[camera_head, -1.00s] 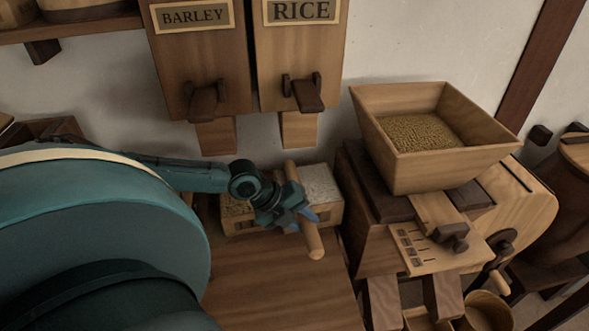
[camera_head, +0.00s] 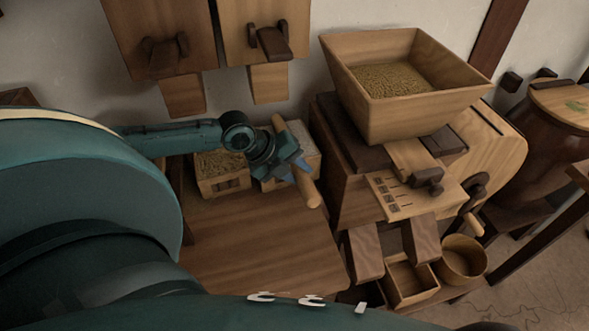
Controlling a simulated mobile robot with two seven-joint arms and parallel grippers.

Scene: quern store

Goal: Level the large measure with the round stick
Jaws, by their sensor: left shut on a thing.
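The round stick (camera_head: 304,187) is a pale wooden rod. My left gripper (camera_head: 293,168) is shut on it near its middle. The stick slants across the right-hand wooden box of white grain (camera_head: 302,140); I cannot tell whether it touches the rim or the grain. A second wooden box (camera_head: 222,184), with brownish grain, stands just left of it. Which box is the large measure is not clear, as my gripper hides part of the right one. My right gripper is not in view.
Two wooden dispensers (camera_head: 160,45) (camera_head: 265,30) with chutes hang above the boxes. The wooden table top (camera_head: 260,245) in front is clear. On the right stands a mill with a grain-filled hopper (camera_head: 420,120), and a drawer box (camera_head: 410,282) and tub (camera_head: 463,262) below it.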

